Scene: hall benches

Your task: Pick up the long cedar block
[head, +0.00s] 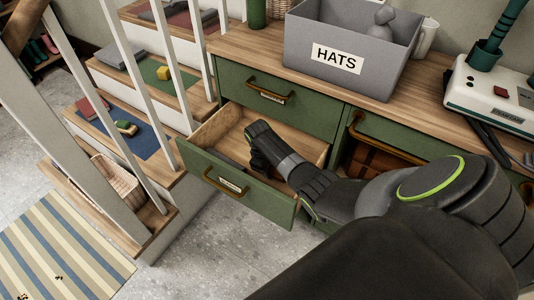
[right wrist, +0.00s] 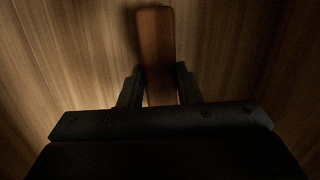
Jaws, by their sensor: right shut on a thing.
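The long cedar block (right wrist: 155,40) is a reddish-brown bar in the right wrist view. It lies lengthwise between the two fingers of my right gripper (right wrist: 160,85), which is shut on it. In the head view my right gripper (head: 258,138) reaches down into the open drawer (head: 228,185) of the green cabinet. The block is hidden there behind the gripper and arm. I cannot tell whether the block touches the drawer floor. My left gripper is not in view.
Wooden drawer walls surround the right gripper. A grey HATS box (head: 315,75) stands on the cabinet top (head: 240,42). A white appliance (head: 490,95) is at the right. Steps with white railings and a wicker basket (head: 118,180) are at the left. Grey floor is clear below the drawer.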

